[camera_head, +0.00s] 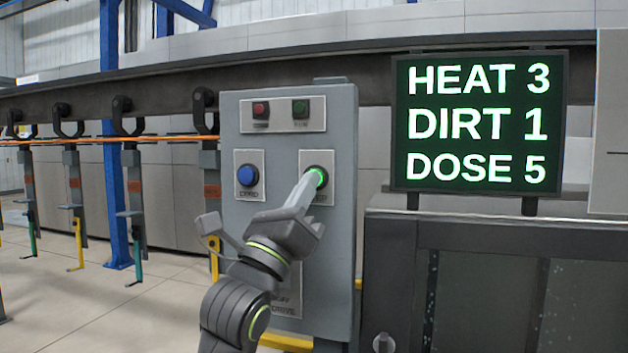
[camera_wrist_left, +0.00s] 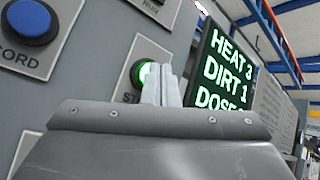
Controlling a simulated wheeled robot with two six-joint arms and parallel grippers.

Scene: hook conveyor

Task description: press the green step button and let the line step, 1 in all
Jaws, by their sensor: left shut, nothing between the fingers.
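The green step button (camera_head: 319,175) glows bright on the right plate of the grey control panel (camera_head: 340,235). In the left wrist view the lit button (camera_wrist_left: 144,73) is partly hidden behind my fingers. My left gripper (camera_head: 311,178) is shut and empty, its fingertips right at the button's face. In the left wrist view the closed fingers (camera_wrist_left: 162,84) also overlap the button. They look in contact with it, but I cannot tell how far it is pushed in. My right gripper is in neither view.
A blue button (camera_head: 247,175) sits left of the green one. A red button (camera_head: 261,109) and a dark green button (camera_head: 300,108) are above. The display (camera_head: 479,120) reads HEAT 3, DIRT 1, DOSE 5. Several hooks with hangers (camera_head: 133,190) line the rail at left.

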